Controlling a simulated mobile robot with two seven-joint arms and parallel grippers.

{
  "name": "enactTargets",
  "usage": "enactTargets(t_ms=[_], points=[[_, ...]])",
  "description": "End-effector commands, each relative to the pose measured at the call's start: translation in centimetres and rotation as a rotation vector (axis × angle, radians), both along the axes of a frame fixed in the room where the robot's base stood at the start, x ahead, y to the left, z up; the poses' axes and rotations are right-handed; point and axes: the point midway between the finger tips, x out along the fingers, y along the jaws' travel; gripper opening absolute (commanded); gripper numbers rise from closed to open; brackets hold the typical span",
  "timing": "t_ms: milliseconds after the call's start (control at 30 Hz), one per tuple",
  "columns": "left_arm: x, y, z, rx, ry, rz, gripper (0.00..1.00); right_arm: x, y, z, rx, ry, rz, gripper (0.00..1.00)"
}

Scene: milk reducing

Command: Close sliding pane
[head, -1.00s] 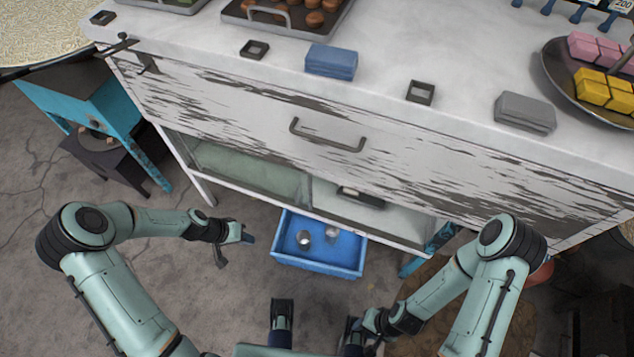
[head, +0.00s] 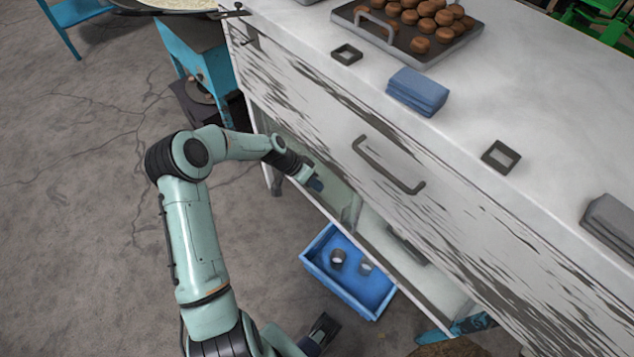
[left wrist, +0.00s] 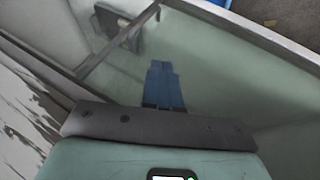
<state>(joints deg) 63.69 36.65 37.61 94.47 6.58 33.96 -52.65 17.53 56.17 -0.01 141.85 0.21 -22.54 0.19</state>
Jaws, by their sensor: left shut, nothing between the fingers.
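The sliding pane (head: 335,190) is a greenish glass sheet covering the left part of the open compartment under the cabinet's drawer. Its frame edge shows beside an uncovered opening to the right. My left gripper (head: 317,184) is at the front of the pane, near the compartment's left part. In the left wrist view, the blue fingertips (left wrist: 163,68) are together and empty, over the greenish glass (left wrist: 215,60). A dark frame bar (left wrist: 118,45) runs diagonally to their left. I cannot tell whether the fingers touch the glass.
The white worn cabinet has a drawer handle (head: 388,165) above the compartment. A dark object (head: 408,245) lies in the uncovered part. A blue crate (head: 318,270) with two small cups stands on the floor below. A tray of brown buns (head: 400,50) and a blue cloth (head: 418,92) lie on top.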

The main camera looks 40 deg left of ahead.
Motion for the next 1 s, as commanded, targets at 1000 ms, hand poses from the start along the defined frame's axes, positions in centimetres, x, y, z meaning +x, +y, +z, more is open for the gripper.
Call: enactTargets(t_ms=[1000], points=[[2.2, -6.4, -5.3, 0.001, 0.001, 0.001, 0.00, 0.1, 0.0, -0.2, -0.001, -0.004, -0.001, 0.40]])
